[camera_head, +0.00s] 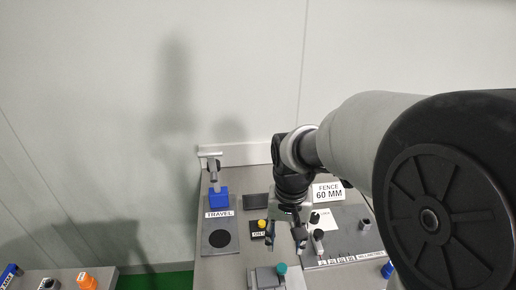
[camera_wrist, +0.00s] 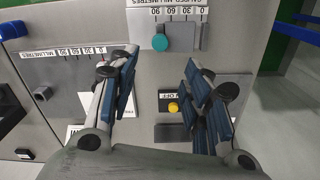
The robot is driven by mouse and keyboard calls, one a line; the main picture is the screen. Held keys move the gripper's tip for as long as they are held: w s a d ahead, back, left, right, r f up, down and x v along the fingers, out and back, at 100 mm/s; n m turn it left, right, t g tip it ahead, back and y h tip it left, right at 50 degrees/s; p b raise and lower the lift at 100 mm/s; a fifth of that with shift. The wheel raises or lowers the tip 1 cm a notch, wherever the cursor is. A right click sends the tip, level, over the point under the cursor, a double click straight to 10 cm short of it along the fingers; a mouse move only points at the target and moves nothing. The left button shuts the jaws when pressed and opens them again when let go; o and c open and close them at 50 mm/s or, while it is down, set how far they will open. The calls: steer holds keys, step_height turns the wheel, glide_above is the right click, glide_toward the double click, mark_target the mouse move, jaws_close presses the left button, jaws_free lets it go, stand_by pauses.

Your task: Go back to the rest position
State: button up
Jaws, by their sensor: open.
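My gripper (camera_head: 286,236) hangs over the grey bench (camera_head: 222,270) in the head view, near the yellow button. In the wrist view my gripper (camera_wrist: 160,92) has its two blue-padded fingers spread wide apart, with nothing held between them. The yellow button (camera_wrist: 173,107) on its black ON/OFF plate shows between the fingers there. It also shows in the head view as a yellow button (camera_head: 262,224), just left of my gripper. My arm reaches in from the right and hides part of the bench.
A blue block (camera_head: 218,199) stands by the TRAVEL plate (camera_head: 220,238). A teal knob (camera_head: 282,268) sits near the front. A FENCE 60 MM sign (camera_head: 328,192) and a millimetre scale (camera_head: 345,259) lie right. An orange part (camera_head: 87,281) sits on a separate surface at left.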

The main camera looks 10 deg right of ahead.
steer(key=s+d+r+n+t, duration=0.1)
steer(key=s+r+t, duration=0.1)
steer(key=s+r, duration=0.3)
steer(key=s+d+r+n+t, duration=0.1)
steer(key=s+r, duration=0.3)
steer(key=s, duration=0.6)
steer(key=shift+s+d+r+n+t, duration=0.2)
steer(key=shift+s+r+n+t, duration=0.25)
steer(key=shift+t, duration=0.35)
steer(key=shift+w, duration=0.15)
steer(key=n+g+p, duration=0.5)
steer(key=n+p, duration=0.3)
steer(key=n, duration=0.7)
glide_above(282, 267)
step_height(282, 267, down, 5)
step_height(282, 267, down, 17)
steer(key=b, duration=0.5)
steer(key=shift+b, duration=0.35)
